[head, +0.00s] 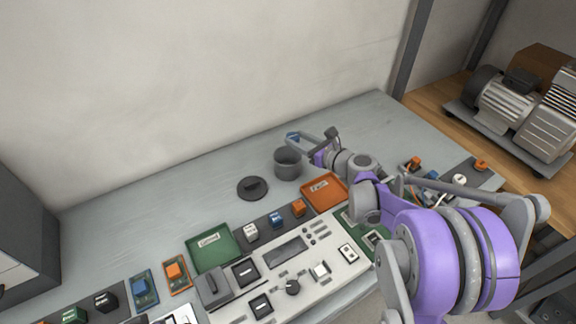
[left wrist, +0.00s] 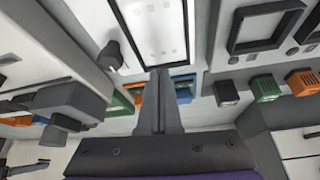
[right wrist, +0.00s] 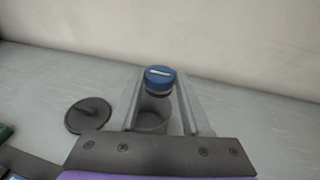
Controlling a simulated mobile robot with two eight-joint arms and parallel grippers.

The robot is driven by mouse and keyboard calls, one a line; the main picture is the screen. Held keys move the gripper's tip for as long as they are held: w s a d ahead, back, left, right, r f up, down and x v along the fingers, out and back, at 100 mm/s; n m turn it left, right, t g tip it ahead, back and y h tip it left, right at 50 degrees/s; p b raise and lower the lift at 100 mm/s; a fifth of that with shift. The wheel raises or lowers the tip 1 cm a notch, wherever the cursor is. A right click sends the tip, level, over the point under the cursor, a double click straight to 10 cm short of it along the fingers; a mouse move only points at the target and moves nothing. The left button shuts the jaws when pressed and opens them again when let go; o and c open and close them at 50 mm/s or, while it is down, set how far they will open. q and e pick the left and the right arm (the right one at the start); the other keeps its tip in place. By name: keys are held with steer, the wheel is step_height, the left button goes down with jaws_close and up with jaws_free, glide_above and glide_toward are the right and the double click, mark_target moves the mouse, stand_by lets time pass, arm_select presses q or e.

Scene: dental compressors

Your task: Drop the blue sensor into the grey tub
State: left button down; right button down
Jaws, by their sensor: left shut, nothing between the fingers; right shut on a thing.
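The blue sensor (right wrist: 160,75), round with a white bar on top, is between the fingertips of my right gripper (right wrist: 158,90), which is shut on it. My left gripper (left wrist: 160,74) is shut and empty, seen only in the left wrist view.
A dark round lid (head: 252,190) with a handle lies left of the tub. A green tray (head: 215,262), an orange tray (head: 322,204) and a white control panel (head: 325,292) are in front.

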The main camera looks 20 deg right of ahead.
steer(key=shift+c, duration=1.4)
jaws_free()
arm_select(q)
steer(key=shift+f+b, duration=0.3)
arm_select(e)
steer(key=v, duration=1)
steer(key=shift+s+r, duration=0.2)
steer(key=shift+s, duration=0.15)
steer(key=shift+d, duration=0.15)
